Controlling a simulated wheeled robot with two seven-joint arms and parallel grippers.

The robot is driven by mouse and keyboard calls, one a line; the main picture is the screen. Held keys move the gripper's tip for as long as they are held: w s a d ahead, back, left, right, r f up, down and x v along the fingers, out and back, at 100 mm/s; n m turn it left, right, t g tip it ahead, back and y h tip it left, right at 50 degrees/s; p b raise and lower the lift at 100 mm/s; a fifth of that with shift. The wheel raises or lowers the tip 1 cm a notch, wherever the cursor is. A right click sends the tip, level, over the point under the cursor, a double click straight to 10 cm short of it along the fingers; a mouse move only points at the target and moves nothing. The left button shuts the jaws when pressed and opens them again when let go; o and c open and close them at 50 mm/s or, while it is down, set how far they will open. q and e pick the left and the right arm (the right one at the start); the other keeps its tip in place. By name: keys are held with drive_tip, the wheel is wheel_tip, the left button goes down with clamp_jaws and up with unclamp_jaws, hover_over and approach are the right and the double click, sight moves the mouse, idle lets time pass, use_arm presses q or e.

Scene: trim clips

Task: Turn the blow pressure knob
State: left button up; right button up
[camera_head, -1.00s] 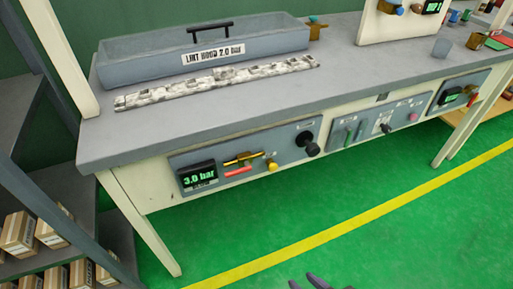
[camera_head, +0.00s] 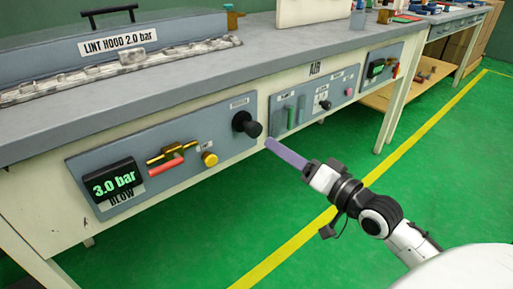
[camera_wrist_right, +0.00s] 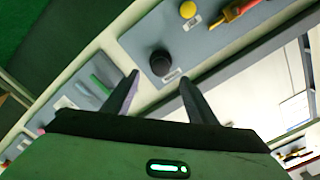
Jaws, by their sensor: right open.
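The black pressure knob (camera_head: 246,124) sticks out from the right end of the grey BLOW panel (camera_head: 135,180) on the bench front. The panel's display (camera_head: 114,183) reads 3.0 bar. My right gripper (camera_head: 270,143) has its fingertips just right of and slightly below the knob in the head view. In the right wrist view, the open fingers (camera_wrist_right: 158,78) stand on either side of the line to the knob (camera_wrist_right: 162,62), with nothing held. I cannot tell how near the tips are in depth. My left gripper is not in view.
A yellow button (camera_head: 209,159), a brass valve with a red handle (camera_head: 165,166) and a second panel with green and pink parts (camera_head: 310,103) flank the knob. The lint hood (camera_head: 60,50), labelled 2.0 bar, stands on the bench. The green floor in front is clear.

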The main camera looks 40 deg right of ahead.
sight(257, 132)
drive_tip(key=w, duration=0.3)
drive_tip(key=w+b, duration=0.1)
drive_tip(key=w, duration=0.3)
drive_tip(key=w+b, duration=0.1)
drive_tip(key=w, duration=0.2)
drive_tip(key=shift+w+a+r, duration=0.15)
drive_tip(key=shift+a, duration=0.2)
drive_tip(key=c, duration=1.1)
